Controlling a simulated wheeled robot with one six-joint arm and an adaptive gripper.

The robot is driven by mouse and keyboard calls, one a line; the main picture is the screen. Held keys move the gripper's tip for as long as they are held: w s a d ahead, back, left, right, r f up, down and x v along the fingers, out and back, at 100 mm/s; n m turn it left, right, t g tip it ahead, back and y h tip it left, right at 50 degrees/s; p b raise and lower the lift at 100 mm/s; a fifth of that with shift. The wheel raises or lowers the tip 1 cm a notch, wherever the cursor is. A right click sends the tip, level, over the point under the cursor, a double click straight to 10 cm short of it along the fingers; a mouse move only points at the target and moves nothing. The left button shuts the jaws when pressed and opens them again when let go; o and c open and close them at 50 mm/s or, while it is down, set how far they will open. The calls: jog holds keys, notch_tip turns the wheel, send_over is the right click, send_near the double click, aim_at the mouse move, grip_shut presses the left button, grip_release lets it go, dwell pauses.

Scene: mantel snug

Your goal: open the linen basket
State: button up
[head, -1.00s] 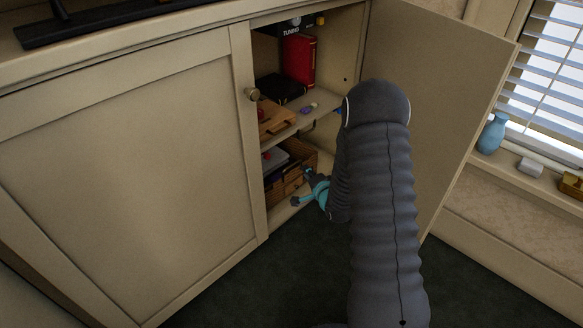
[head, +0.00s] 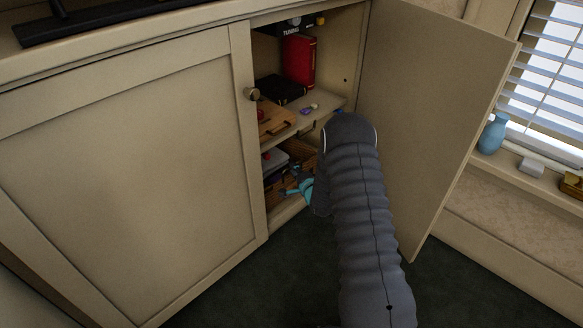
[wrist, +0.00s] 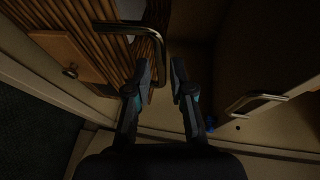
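The brown slatted basket, which I take to be the linen basket (head: 300,152), sits on the cabinet's lower shelf, partly hidden by my arm. In the wrist view its ribbed front (wrist: 65,14) fills the upper left, with a bent metal handle (wrist: 128,27) on it. My gripper (wrist: 160,76) is open, its fingers apart on either side of the handle's free-running part. I cannot tell whether either finger touches it. In the head view my gripper (head: 300,187) is at the lower shelf's front, mostly hidden behind my arm.
The right cabinet door (head: 430,110) stands open; the left door (head: 125,175) is shut. A wooden box (head: 275,120), a black book (head: 281,89) and a red binder (head: 300,60) are above. A wooden panel with a knob (wrist: 70,72) and another handle (wrist: 255,103) flank my gripper.

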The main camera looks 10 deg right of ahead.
jog(key=shift+x, duration=1.55)
grip_shut()
